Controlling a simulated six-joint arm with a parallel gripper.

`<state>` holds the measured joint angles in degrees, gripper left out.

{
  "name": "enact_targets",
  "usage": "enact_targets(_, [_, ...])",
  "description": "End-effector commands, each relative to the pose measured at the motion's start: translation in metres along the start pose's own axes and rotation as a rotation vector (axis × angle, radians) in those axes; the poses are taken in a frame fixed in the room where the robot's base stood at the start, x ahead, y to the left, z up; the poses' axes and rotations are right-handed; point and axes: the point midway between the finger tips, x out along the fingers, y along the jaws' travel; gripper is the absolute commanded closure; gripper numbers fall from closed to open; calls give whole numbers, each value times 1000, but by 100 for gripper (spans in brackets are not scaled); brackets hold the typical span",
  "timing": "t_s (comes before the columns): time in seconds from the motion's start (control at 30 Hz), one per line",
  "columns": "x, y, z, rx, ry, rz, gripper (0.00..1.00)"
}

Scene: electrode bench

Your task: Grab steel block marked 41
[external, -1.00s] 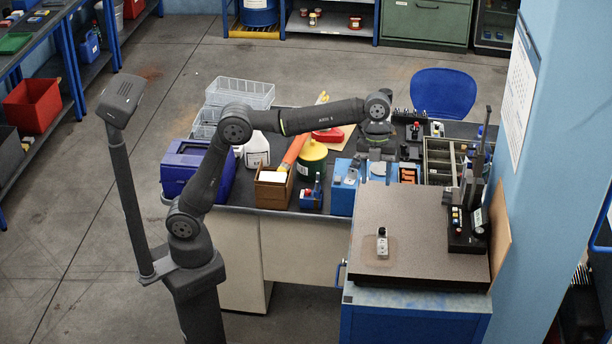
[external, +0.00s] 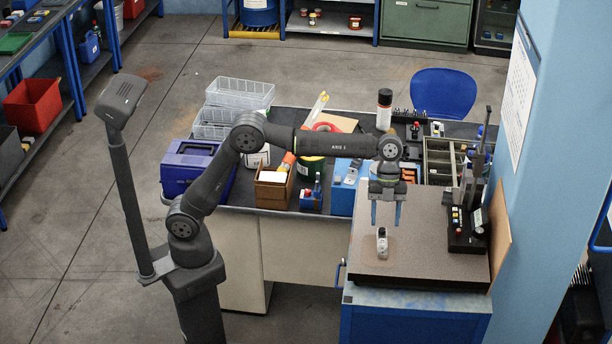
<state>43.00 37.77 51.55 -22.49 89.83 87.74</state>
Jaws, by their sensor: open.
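A small pale steel block (external: 382,246) stands upright on the speckled surface plate (external: 440,262), near its front left. It has dark spots on its face; a number on it is too small to read. My gripper (external: 385,222) is open and empty, pointing down. Its two blue-grey fingers are above and just behind the block in the picture, apart from each other. I cannot tell whether the fingertips overlap the block in depth. No other steel block of this kind is clear on the plate.
A black height gauge stand (external: 467,220) rises at the plate's right side. A blue box (external: 343,190) and a wooden box (external: 273,190) stand on the bench to the left. The plate's front right is clear.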

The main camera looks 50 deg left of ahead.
Motion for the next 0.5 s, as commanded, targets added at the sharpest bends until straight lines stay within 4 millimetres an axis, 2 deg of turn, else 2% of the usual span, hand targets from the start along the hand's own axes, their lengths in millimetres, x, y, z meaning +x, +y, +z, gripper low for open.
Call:
enact_targets(0.17, [11, 1, -1, 1, 0, 1, 47])
enact_targets(0.4, [46, 6, -5, 1, 0, 2, 47])
enact_targets(0.5, [55, 5, -6, 2, 0, 0, 47])
